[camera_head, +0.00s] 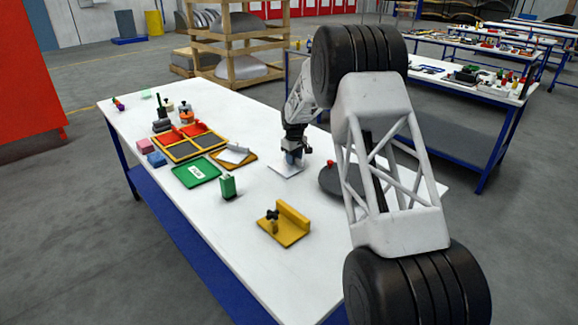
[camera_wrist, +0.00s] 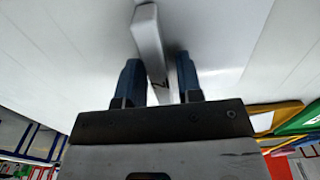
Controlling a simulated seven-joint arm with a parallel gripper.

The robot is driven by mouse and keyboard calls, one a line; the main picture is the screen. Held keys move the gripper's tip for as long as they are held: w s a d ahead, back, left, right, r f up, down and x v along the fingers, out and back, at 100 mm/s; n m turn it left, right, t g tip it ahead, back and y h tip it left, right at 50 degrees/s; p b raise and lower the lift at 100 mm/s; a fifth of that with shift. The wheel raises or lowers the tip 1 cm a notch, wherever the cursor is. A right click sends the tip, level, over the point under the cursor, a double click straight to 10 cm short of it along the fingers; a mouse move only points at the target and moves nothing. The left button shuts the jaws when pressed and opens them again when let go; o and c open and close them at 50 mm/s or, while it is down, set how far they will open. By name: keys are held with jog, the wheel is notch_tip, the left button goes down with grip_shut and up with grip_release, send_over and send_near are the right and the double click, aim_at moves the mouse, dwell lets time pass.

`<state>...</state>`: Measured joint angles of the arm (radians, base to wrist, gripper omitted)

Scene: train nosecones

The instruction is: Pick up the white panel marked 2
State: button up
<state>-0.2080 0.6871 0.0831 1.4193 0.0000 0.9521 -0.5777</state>
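A white panel (camera_head: 285,171) lies on the white table below my gripper (camera_head: 293,160). In the wrist view, a narrow white panel piece (camera_wrist: 149,38) runs down between the two blue fingers of my gripper (camera_wrist: 158,65). The fingers stand apart on either side of the piece, with a small gap visible at the right finger. Another white panel (camera_head: 233,154) rests tilted on a yellow tray (camera_head: 246,163); I see no readable number on it.
A green tray (camera_head: 195,172), a green block (camera_head: 228,187) and a yellow fixture (camera_head: 284,224) stand on the table (camera_head: 230,240). A red-and-yellow divided tray (camera_head: 188,141) is farther back. A dark round object with a red knob (camera_head: 331,163) is right of my gripper.

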grip_shut()
jog(key=shift+r, duration=0.2)
jog(key=shift+r, duration=1.35)
jog(key=shift+s+r, duration=0.15)
jog(key=shift+r, duration=0.2)
jog(key=s+d, duration=0.1)
jog(key=s, duration=0.4)
jog(key=s+d+r, duration=0.1)
jog(key=s, duration=0.4)
jog(key=s+d, duration=0.1)
jog(key=s, duration=0.4)
jog(key=shift+s+d+r, duration=0.1)
jog(key=shift+s+r, duration=0.05)
jog(key=shift+s, duration=0.05)
